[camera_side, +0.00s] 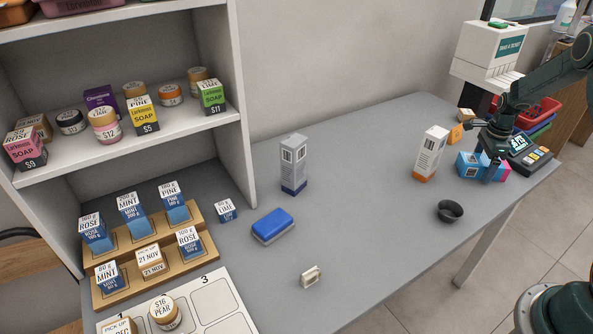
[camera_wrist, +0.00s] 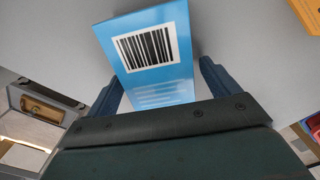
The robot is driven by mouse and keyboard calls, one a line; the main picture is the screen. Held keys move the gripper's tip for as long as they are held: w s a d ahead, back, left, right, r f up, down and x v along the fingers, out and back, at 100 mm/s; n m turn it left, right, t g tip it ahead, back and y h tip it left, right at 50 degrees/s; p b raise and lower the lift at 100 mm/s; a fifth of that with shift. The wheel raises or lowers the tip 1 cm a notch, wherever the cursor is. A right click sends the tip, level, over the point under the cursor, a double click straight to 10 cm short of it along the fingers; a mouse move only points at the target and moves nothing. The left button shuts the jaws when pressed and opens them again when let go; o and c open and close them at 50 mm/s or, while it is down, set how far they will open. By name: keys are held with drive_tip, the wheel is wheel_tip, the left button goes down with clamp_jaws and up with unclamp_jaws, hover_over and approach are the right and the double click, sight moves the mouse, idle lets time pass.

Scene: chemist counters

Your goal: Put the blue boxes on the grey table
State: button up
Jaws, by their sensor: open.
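A light-blue box (camera_side: 467,165) with a white barcode label sits on the grey table (camera_side: 360,170) at its right end. In the wrist view the blue box (camera_wrist: 150,55) lies between the two fingers of my gripper (camera_side: 488,168), which are open with gaps showing beside it. More blue shows just right of the fingers, partly hidden by them. Several small blue-and-white boxes, such as the mint box (camera_side: 131,218), stand on a wooden stepped rack. A small blue-and-white lime box (camera_side: 226,210) stands on the table beside the rack.
A payment terminal (camera_side: 528,155), a pink box (camera_side: 506,171) and red tray (camera_side: 540,112) crowd the right end near my gripper. The table's middle is mostly clear around a blue sponge-like block (camera_side: 273,225).

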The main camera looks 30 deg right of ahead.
sight(485, 160)
drive_tip(key=c, duration=1.2)
drive_tip(key=shift+c, duration=0.2)
drive_tip(key=shift+r, duration=0.1)
wheel_tip(485, 160, up, 20)
idle(0.5)
